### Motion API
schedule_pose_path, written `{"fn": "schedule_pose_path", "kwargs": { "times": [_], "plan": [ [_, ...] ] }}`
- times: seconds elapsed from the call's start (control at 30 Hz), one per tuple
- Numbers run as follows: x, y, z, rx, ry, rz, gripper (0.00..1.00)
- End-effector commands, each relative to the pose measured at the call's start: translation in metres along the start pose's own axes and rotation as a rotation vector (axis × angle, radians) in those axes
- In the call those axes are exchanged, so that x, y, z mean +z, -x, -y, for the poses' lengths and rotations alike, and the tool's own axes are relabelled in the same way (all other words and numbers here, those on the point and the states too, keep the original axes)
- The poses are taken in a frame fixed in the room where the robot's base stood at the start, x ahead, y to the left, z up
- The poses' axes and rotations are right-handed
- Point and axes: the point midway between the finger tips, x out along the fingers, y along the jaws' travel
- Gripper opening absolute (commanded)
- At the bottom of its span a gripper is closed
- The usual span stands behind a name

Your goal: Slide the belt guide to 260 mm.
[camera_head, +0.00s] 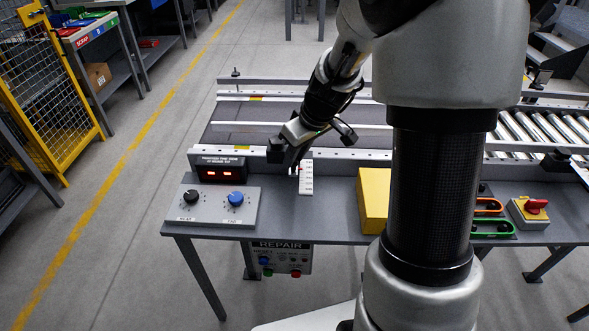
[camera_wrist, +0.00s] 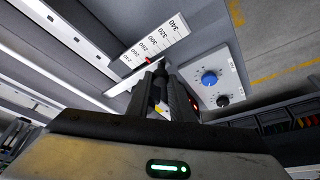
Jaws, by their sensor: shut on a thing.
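The belt guide's white scale strip (camera_head: 306,178) lies on the grey bench, in front of the conveyor. In the wrist view the scale (camera_wrist: 155,42) shows printed numbers, among them 340 and 320; the smaller ones are hard to read. A red pointer (camera_wrist: 148,60) is at the scale's edge, beside the low-number end; its exact reading cannot be told. My gripper (camera_head: 294,168) is at the left side of the scale, reaching down. In the wrist view my gripper (camera_wrist: 160,78) is shut on the guide's handle, which the fingers mostly hide.
A display box (camera_head: 220,170) with red digits and a panel with a black knob (camera_head: 191,197) and blue knob (camera_head: 236,199) stand left of my gripper. A yellow block (camera_head: 374,200) stands right of the scale. The conveyor (camera_head: 330,137) runs behind.

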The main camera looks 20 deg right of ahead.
Motion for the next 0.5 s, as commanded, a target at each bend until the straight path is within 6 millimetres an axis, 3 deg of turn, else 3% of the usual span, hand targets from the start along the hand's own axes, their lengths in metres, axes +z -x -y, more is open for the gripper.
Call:
{"fn": "schedule_pose_path", "kwargs": {
  "times": [0.37,0.4,0.5],
  "plan": [
    [-0.0064,-0.0024,-0.0072,0.001,-0.002,0.000,0.00],
    [-0.0063,-0.0023,-0.0071,0.001,-0.002,0.000,0.27],
    [-0.0062,-0.0024,-0.0070,0.001,-0.002,0.000,0.38]
  ]
}}
